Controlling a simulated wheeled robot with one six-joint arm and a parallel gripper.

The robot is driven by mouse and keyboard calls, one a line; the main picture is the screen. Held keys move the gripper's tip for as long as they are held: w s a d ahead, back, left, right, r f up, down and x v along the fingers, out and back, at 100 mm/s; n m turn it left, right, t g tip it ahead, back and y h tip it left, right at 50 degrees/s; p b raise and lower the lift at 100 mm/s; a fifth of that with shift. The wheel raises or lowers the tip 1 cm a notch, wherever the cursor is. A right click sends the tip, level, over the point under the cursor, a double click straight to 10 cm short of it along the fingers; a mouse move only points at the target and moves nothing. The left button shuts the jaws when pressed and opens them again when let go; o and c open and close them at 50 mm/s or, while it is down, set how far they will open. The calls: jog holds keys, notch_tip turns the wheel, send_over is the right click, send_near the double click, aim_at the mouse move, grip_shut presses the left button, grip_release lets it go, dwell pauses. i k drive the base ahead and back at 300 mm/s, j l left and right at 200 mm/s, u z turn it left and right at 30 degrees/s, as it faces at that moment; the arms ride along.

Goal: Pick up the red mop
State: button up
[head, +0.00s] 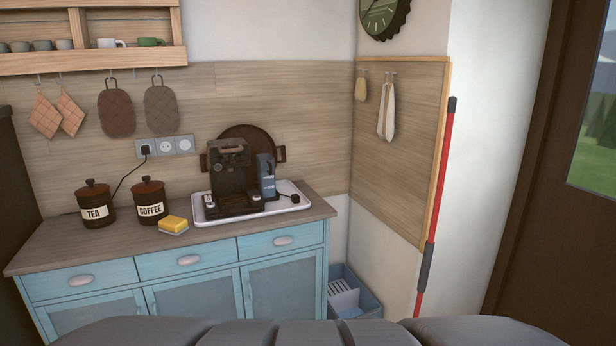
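The red mop (437,196) stands upright, leaning slightly, against the wall at the right, beside the edge of the wooden wall panel. Its red handle has a dark cap at the top and a dark grey grip lower down. Its lower end is cut off from view behind the dark grey shape along the bottom edge, so the mop head is hidden. My gripper is not in view.
A blue cabinet with a grey-brown counter (62,247) fills the left, bearing a coffee machine (230,180) on a white tray (291,208), jars and a sponge. A blue-grey crate (368,301) stands on the floor between cabinet and mop. A dark door (540,180) is right.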

aim_at(429, 248)
jog(key=k+j, duration=0.1)
jog(key=k, duration=0.2)
jog(key=z, duration=0.85)
jog(key=i+j, duration=0.1)
jog(key=i, duration=0.4)
jog(key=i+j+z, duration=0.15)
jog(key=i, duration=0.35)
jog(key=i+j, duration=0.1)
jog(key=i, duration=0.4)
jog(key=z, duration=0.05)
